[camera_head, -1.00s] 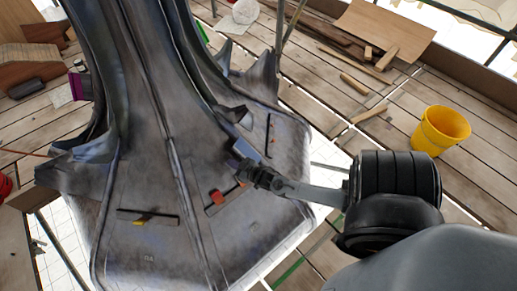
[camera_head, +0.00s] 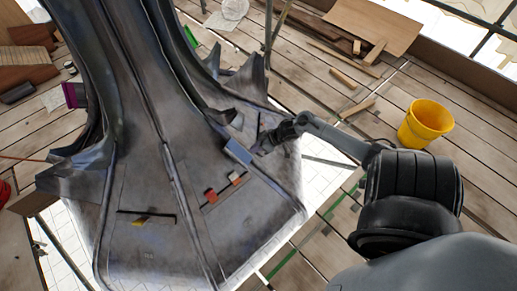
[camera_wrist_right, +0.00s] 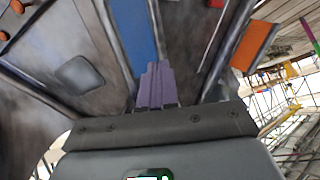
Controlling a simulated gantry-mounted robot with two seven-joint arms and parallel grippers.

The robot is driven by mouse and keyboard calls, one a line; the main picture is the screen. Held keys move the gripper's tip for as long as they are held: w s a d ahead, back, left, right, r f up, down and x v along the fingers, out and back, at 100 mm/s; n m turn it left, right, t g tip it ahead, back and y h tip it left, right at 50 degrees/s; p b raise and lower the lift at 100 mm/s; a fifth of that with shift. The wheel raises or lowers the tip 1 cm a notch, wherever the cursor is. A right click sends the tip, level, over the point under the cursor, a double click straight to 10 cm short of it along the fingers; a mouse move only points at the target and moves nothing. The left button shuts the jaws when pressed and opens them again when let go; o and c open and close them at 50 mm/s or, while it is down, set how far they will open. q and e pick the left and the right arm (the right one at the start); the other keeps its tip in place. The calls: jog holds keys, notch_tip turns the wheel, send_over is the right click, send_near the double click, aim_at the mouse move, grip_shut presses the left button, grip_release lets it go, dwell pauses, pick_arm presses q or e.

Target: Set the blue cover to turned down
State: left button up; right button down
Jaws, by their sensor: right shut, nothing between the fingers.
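The blue cover (camera_head: 238,151) is a small blue-grey plate on the sloping dark metal spire in the head view, near its raised ridge. In the right wrist view the blue cover (camera_wrist_right: 135,32) is a long blue strip running up from the gripper. My right gripper (camera_head: 265,147) is just right of the cover in the head view. Its purple fingers (camera_wrist_right: 155,85) are shut and empty, over the lower end of the blue strip. I cannot tell whether they touch it. My left gripper is not in view.
Red (camera_head: 210,196) and pale orange (camera_head: 234,178) tabs sit in a slot below the cover. A yellow tab (camera_head: 139,221) sits in another slot. Pointed metal leaves (camera_head: 247,80) stick out above. A yellow bucket (camera_head: 425,123) stands on the planks at right. An orange panel (camera_wrist_right: 252,46) shows in the wrist view.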

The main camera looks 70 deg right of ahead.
aim_at(236, 158)
jog(key=b+x, duration=0.5)
jog(key=x, duration=0.4)
jog(key=shift+w+f+b, duration=0.15)
jog(key=shift+f+b, duration=0.2)
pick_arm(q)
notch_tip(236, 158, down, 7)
pick_arm(e)
jog(key=shift+w+a+f, duration=0.15)
jog(key=shift+w+f, duration=0.1)
